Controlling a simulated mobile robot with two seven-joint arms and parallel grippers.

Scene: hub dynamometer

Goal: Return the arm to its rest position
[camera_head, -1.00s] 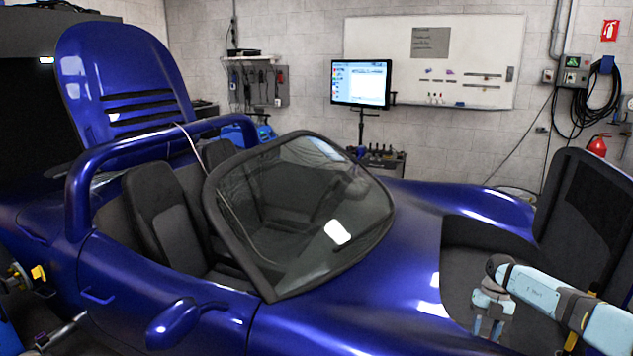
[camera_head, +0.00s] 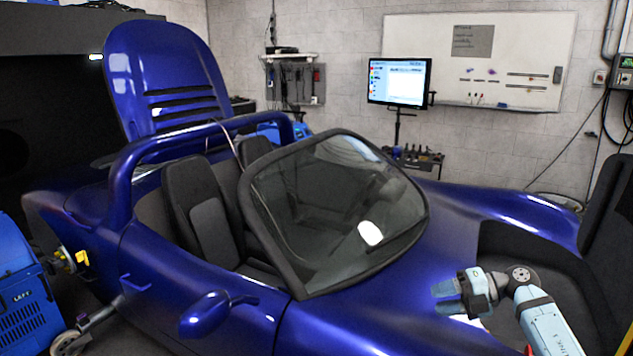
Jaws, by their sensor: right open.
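My right arm (camera_head: 545,325) comes in from the lower right corner, light blue with dark joints. Its gripper (camera_head: 443,299) points left in front of the blue car's body, right of the door mirror. The two fingers are apart and nothing shows between them. I cannot tell how far the gripper is from the car's bodywork. My left gripper is not in view.
The blue open car (camera_head: 400,320) fills the middle, with its windscreen (camera_head: 335,220) and door mirror (camera_head: 207,315) nearest. A blue wheeled machine (camera_head: 22,290) stands at the left edge. A monitor (camera_head: 398,82) and whiteboard (camera_head: 545,85) are at the back wall.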

